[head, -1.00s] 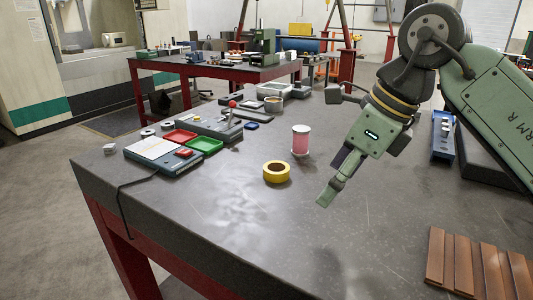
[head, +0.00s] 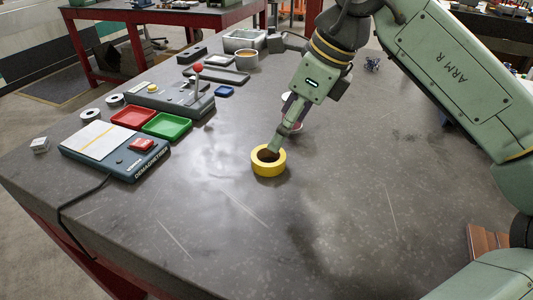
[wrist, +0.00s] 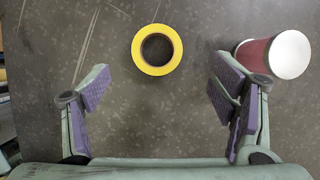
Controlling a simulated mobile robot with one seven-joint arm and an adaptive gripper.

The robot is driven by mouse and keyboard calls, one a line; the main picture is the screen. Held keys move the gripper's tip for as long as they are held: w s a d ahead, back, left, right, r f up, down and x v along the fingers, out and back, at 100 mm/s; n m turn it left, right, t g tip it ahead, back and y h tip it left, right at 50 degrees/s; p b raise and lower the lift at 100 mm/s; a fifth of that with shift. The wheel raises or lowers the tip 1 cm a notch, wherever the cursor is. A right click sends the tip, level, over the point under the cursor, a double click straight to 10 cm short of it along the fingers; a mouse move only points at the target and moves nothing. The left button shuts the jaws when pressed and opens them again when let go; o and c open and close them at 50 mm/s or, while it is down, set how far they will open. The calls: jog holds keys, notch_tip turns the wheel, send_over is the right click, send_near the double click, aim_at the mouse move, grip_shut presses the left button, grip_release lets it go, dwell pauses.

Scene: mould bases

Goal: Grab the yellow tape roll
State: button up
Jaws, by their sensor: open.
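The yellow tape roll (head: 268,163) lies flat on the dark table, its hole facing up. In the wrist view the tape roll (wrist: 157,69) sits ahead of my gripper (wrist: 158,88), between the lines of the two fingers and a little left of the middle. My gripper is open, with its purple-padded fingers wide apart and nothing between them. In the head view my gripper (head: 276,146) appears at the roll's far edge and overlaps it in the picture. I cannot tell its exact height above the table.
A pink spool with white ends (wrist: 275,53) stands close to the right finger; in the head view my gripper partly hides it. A demagnetizer box (head: 115,150), a red tray (head: 133,117) and a green tray (head: 167,125) lie to the left.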

aim_at(268, 155)
jog(key=p+x, duration=0.2)
jog(key=x, duration=0.5)
jog(key=shift+s+a+f, duration=0.1)
jog(key=shift+s+f, duration=0.05)
jog(key=shift+s, duration=0.05)
jog(key=shift+c, duration=0.3)
jog(key=c, duration=1.2)
